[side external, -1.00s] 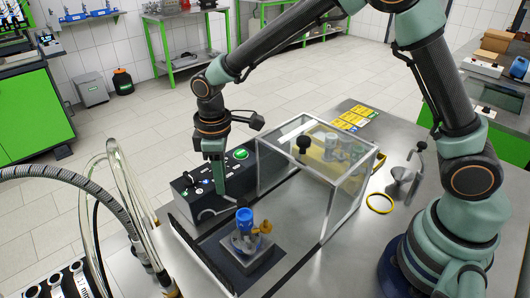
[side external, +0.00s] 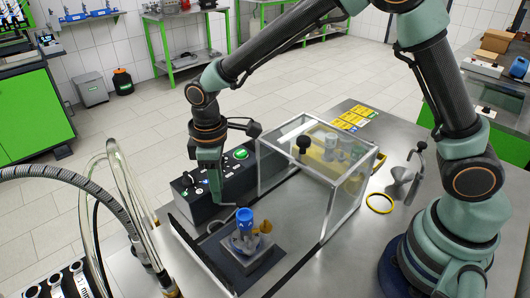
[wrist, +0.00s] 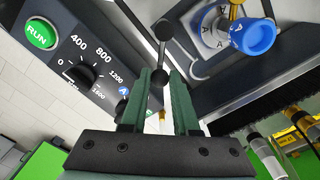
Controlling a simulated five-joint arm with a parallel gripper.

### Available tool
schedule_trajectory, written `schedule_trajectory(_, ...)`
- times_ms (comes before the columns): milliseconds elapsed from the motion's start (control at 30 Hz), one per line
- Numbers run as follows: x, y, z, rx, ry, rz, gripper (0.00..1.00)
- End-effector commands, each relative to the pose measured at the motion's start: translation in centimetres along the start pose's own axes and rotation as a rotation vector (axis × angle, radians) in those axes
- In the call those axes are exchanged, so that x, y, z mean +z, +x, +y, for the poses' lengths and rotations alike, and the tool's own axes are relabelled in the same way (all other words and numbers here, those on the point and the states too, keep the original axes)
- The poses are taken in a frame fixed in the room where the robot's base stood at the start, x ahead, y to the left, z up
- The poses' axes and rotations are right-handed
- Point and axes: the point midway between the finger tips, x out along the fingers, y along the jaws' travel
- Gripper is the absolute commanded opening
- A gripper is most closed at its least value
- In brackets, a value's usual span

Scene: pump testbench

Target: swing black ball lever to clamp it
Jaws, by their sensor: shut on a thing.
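The black ball lever (wrist: 164,31) shows in the wrist view, with a round black knob and a thin rod running down between my fingers. My gripper (wrist: 165,78) is shut on the lever, one green finger on each side. In the side view my gripper (side external: 216,202) points down between the control box and the pump, and its fingers mostly hide the lever. The pump with a blue cap (side external: 245,218) stands upright on a dark base plate (side external: 272,257). The blue cap also shows at the upper right of the wrist view (wrist: 254,37).
The black control box (side external: 229,172) with a green RUN button lies close behind my gripper. A clear guard box (side external: 349,205) with a black knob stands to the right. A yellow ring (side external: 380,203) lies on the bench. Hoses (side external: 122,205) arch at the left.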

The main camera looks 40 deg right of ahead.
Motion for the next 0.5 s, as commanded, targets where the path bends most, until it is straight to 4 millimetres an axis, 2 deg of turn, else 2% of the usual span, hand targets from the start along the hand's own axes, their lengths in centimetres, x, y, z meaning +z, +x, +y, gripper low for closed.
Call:
schedule_trajectory(100, 0.03, 0.02, -0.58, -0.001, -0.002, -0.003, 0.06)
schedule_trajectory(500, -0.01, -0.06, -0.77, 0.0, -0.001, 0.0, 0.06)
